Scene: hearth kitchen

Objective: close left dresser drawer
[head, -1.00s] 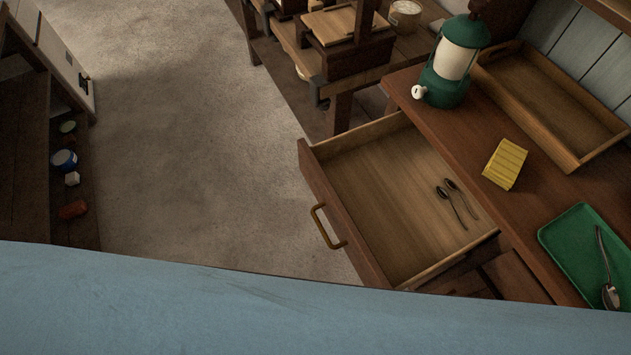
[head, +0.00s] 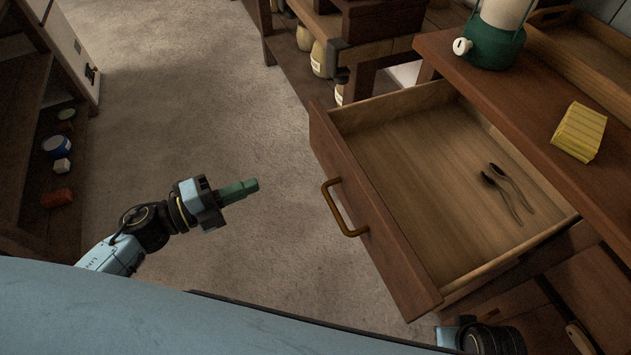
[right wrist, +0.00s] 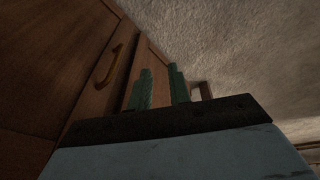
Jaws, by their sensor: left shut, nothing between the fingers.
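The left dresser drawer (head: 375,215) is pulled well out in the head view, with a brass handle (head: 340,208) on its wooden front. My left gripper (head: 250,187) is shut and empty, over the floor to the left of the drawer front and apart from the handle. Only a part of my right arm shows at the lower right of the head view. In the right wrist view my right gripper's green fingers (right wrist: 161,87) stand apart with nothing seen between them, near wooden fronts with a brass handle (right wrist: 109,66).
The dresser top (head: 480,90) holds a green lantern (head: 492,45), a yellow ribbed block (head: 579,131) and a wooden tray at the back. A low shelf with small items (head: 57,145) stands at the left. The floor (head: 190,90) between is clear.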

